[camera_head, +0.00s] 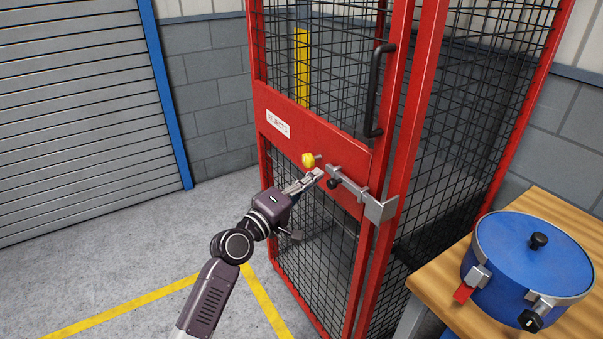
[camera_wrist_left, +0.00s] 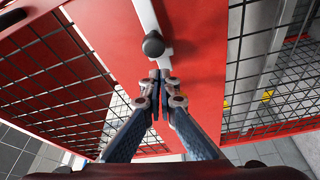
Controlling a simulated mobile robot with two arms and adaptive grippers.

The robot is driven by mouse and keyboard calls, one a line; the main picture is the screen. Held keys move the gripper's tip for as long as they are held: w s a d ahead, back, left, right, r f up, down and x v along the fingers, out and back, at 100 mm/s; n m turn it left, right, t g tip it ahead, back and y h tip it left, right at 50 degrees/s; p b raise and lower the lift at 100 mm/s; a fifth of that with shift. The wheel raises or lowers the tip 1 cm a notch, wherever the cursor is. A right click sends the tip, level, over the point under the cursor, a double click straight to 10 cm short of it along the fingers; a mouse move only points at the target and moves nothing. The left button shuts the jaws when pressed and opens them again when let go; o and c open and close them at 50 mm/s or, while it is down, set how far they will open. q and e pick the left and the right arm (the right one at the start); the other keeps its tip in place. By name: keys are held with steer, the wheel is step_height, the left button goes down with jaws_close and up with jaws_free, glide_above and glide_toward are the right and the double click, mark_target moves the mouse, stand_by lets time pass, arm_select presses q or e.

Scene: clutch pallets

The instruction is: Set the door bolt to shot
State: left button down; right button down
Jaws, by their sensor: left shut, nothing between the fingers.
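The door bolt (camera_head: 347,182) is a grey metal bar across the red mid-panel of the cage door (camera_head: 300,135). It has a black knob (camera_head: 333,184) near its left end and runs right toward a grey bracket (camera_head: 380,209) at the door's edge. In the left wrist view the bar (camera_wrist_left: 147,17) and its black knob (camera_wrist_left: 153,45) show just beyond my fingertips. My left gripper (camera_head: 320,173) is shut and empty, close to the bolt's left end. I cannot tell whether it touches the bar. My right gripper is out of view.
A yellow knob (camera_head: 308,160) sits on the panel left of the bolt. A black door handle (camera_head: 376,92) is above. A blue lidded pot (camera_head: 535,250) stands on a wooden table (camera_head: 525,203) at right. The floor at left (camera_head: 110,270) is clear.

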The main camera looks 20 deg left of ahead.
mark_target(335, 184)
arm_select(q)
steer(key=shift+s+d+f, duration=0.1)
steer(key=shift+s+d, duration=0.5)
steer(key=shift+d, duration=0.05)
steer(key=s+d+p, duration=0.2)
steer(key=d, duration=0.1)
steer(key=shift+s, duration=0.2)
steer(key=shift+s+d, duration=0.2)
steer(key=shift+d, duration=0.05)
